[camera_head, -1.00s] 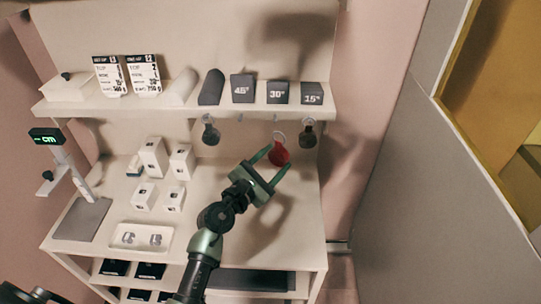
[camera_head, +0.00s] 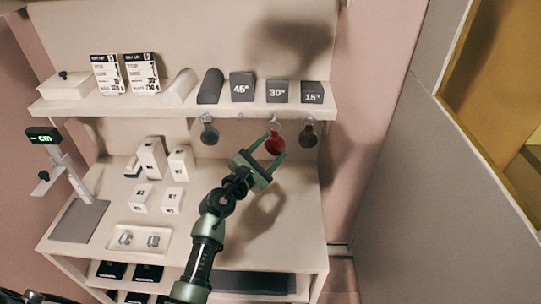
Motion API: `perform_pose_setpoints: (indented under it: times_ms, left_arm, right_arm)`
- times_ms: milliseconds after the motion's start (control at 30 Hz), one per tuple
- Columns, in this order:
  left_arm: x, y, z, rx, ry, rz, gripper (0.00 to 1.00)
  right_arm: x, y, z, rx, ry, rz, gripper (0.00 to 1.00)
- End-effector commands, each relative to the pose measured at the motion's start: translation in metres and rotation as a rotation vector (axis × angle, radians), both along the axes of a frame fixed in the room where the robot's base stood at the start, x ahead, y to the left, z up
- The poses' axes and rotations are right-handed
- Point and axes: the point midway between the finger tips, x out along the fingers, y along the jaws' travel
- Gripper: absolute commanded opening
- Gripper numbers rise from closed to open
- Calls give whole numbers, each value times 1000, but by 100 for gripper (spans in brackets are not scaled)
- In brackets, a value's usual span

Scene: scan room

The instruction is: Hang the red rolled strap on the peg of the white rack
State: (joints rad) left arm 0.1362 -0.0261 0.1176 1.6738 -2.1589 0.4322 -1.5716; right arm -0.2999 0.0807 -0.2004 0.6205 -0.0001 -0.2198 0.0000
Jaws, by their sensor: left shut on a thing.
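The red rolled strap (camera_head: 275,146) is round, with a pale loop at its top, just below the front edge of the white rack's upper shelf (camera_head: 150,108). My left gripper (camera_head: 277,144) reaches up from below and is shut on the strap, one finger on each side. The loop is close to a peg under the shelf edge; I cannot tell whether it is around the peg. A bare peg (camera_head: 240,117) shows to the left of the strap. My right gripper is not in view.
A dark rolled strap (camera_head: 209,132) hangs to the left and another dark one (camera_head: 308,134) hangs close to the right. Dark wedge blocks (camera_head: 277,92) stand on the shelf above. Small white boxes (camera_head: 151,157) and a tray (camera_head: 139,240) sit on the lower surface.

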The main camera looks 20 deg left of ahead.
Motion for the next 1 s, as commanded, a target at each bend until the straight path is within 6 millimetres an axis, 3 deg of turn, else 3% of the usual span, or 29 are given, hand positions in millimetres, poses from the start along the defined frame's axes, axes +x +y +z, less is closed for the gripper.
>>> perform_pose_setpoints:
  times_ms: [1000]
  left_arm:
    - [53, 15, -12, 0, 0, 0, 14]
  right_arm:
    - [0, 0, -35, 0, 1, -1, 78]
